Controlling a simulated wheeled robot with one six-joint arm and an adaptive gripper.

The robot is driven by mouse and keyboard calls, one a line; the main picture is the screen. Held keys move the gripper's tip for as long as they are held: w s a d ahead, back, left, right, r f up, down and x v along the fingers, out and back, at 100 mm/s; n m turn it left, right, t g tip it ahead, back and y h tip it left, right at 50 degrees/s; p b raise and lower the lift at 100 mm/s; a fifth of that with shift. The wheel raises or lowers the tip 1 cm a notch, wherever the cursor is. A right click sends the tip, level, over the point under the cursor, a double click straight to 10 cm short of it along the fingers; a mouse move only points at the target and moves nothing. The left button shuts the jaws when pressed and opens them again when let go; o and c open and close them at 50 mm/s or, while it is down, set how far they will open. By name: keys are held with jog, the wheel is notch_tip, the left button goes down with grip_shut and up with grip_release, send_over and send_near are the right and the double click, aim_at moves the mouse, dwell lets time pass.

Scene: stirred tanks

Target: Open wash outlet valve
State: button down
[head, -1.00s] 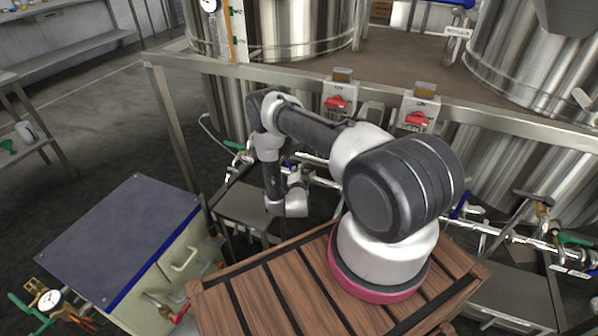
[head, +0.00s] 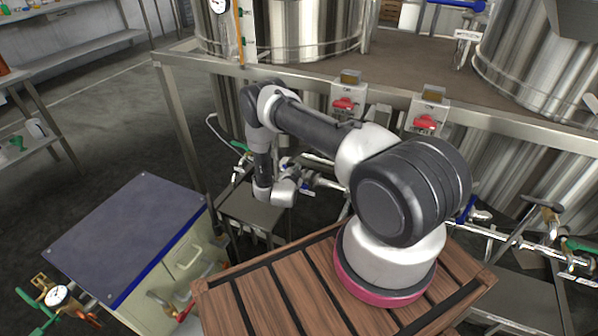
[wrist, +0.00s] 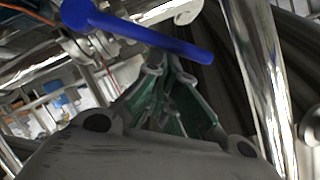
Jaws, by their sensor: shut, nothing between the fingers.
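A valve lever with a long blue handle (wrist: 150,38) crosses the top of the wrist view, close to my fingertips. I cannot tell whether it touches them or which valve label it bears. My gripper (wrist: 172,88) is shut and empty, with its fingers pointing toward the blue handle. In the head view my wrist hangs beside the pipework under the tank platform, and my fingers cannot be made out clearly. A steel pipe with valves (head: 322,182) runs just right of my wrist there.
A green-handled valve (head: 239,146) is left of my arm. Red switches (head: 345,104) (head: 426,122) sit on the platform edge (head: 300,80). A blue-grey cabinet top (head: 125,235) is at left, with open floor behind it. In the wrist view a shiny vertical pipe (wrist: 258,80) stands close on the right.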

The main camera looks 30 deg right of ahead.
jog(key=shift+w+a+f, duration=0.5)
jog(key=shift+w+a, duration=0.05)
jog(key=shift+w, duration=0.15)
